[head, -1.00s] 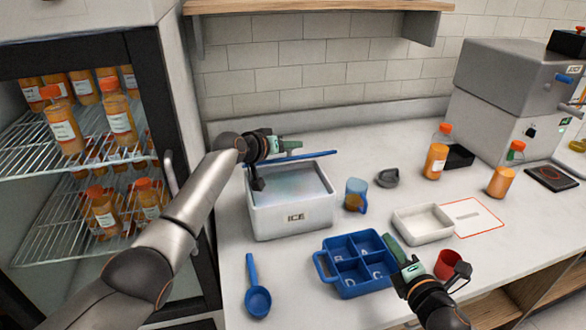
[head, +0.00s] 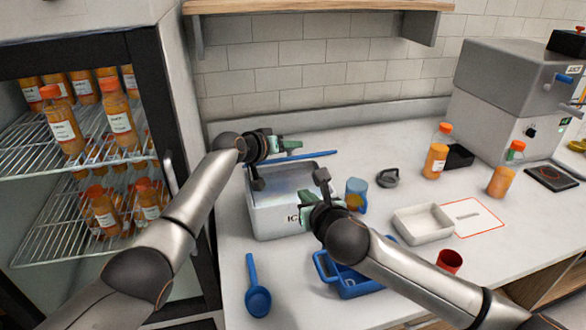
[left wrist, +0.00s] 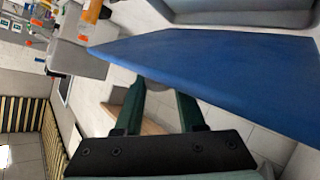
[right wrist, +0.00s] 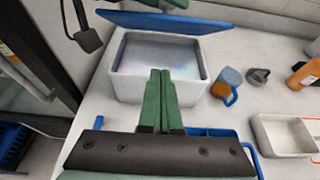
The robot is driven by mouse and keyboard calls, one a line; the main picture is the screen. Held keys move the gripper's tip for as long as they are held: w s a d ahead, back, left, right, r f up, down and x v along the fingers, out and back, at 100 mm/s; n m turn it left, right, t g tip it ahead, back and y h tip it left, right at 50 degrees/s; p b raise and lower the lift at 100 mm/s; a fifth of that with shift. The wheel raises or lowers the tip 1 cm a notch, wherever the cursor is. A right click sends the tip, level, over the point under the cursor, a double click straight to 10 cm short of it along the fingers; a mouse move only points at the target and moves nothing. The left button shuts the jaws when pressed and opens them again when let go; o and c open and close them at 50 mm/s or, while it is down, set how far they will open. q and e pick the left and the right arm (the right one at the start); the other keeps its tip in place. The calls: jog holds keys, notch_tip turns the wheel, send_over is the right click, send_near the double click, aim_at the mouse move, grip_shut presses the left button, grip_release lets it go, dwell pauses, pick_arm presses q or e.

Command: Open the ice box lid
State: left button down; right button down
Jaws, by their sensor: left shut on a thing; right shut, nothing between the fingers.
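The white ice box (head: 262,218), marked ICE, stands on the counter with its top uncovered; it also shows in the right wrist view (right wrist: 140,90). Its blue lid (head: 300,156) is seen nearly edge-on above the box's back edge, and shows as a blue panel in the right wrist view (right wrist: 165,22). My left gripper (head: 285,145) is shut on the lid, which fills much of the left wrist view (left wrist: 220,80). My right gripper (head: 308,205) is shut and empty in front of the box's right side; its fingers are together in the right wrist view (right wrist: 160,85).
My right arm partly hides the blue tray (head: 345,285). A blue mug (head: 356,187) stands right of the box. A blue scoop (head: 257,295), white dish (head: 422,224) and red cup (head: 449,262) lie around the front. The bottle fridge (head: 150,120) is close at left.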

jog(key=w+a, duration=0.3)
jog(key=w, duration=0.7)
jog(key=shift+w+a, duration=0.15)
jog(key=shift+a, duration=0.05)
